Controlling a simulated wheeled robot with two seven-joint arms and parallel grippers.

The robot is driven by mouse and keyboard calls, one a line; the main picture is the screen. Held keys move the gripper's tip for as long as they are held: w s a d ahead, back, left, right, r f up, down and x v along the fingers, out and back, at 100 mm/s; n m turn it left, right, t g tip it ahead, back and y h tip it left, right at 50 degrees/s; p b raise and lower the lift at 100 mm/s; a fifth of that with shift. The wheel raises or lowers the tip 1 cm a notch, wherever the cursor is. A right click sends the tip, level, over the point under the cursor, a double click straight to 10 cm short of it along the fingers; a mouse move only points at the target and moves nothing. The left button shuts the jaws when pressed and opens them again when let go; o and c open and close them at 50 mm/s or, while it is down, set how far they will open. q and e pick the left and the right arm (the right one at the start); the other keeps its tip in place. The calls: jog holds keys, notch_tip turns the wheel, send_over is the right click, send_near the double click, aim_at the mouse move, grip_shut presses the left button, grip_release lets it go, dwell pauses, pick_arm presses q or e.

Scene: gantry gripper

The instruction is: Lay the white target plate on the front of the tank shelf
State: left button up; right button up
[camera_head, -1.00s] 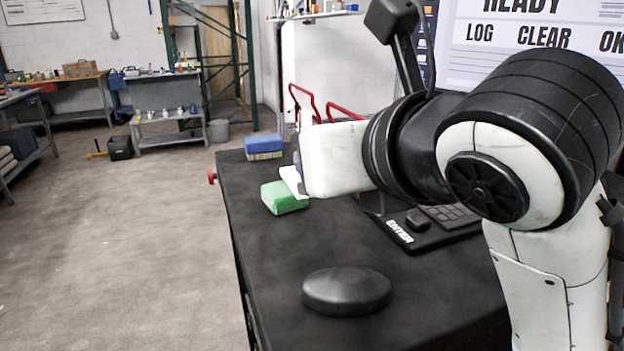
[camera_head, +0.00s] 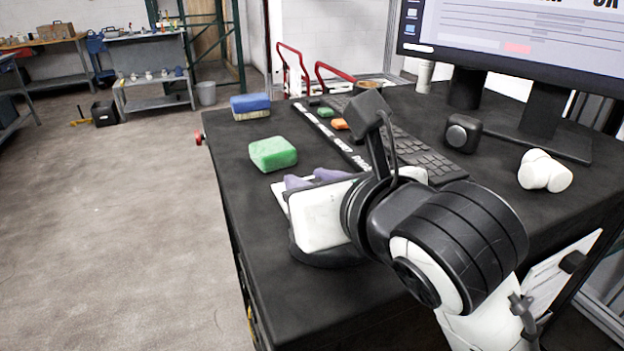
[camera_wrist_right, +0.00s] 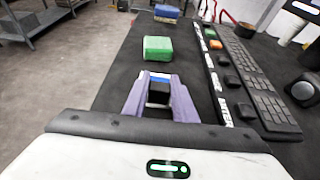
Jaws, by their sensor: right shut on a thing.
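My right gripper (camera_head: 312,180) reaches over the black tabletop (camera_head: 260,215), with purple-grey fingers pointing away from me. It is shut on a thin white piece, which looks like the white target plate (camera_head: 280,195), partly hidden by the fingers and white gripper body. In the right wrist view, the gripper (camera_wrist_right: 159,82) shows both fingers, with a white and blue edge of the plate (camera_wrist_right: 160,75) at their tips and a dark block shape between them. I cannot make out a tank shelf for certain. My left gripper is not in view.
A green block (camera_head: 273,153) lies just beyond the gripper, with a blue block (camera_head: 250,105) farther back. A keyboard (camera_head: 425,155), a monitor (camera_head: 530,40) and a white rounded piece (camera_head: 545,172) are to the right.

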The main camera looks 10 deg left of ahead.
jog(key=shift+f, duration=0.1)
jog(key=o, duration=1)
jog(key=shift+o, duration=0.2)
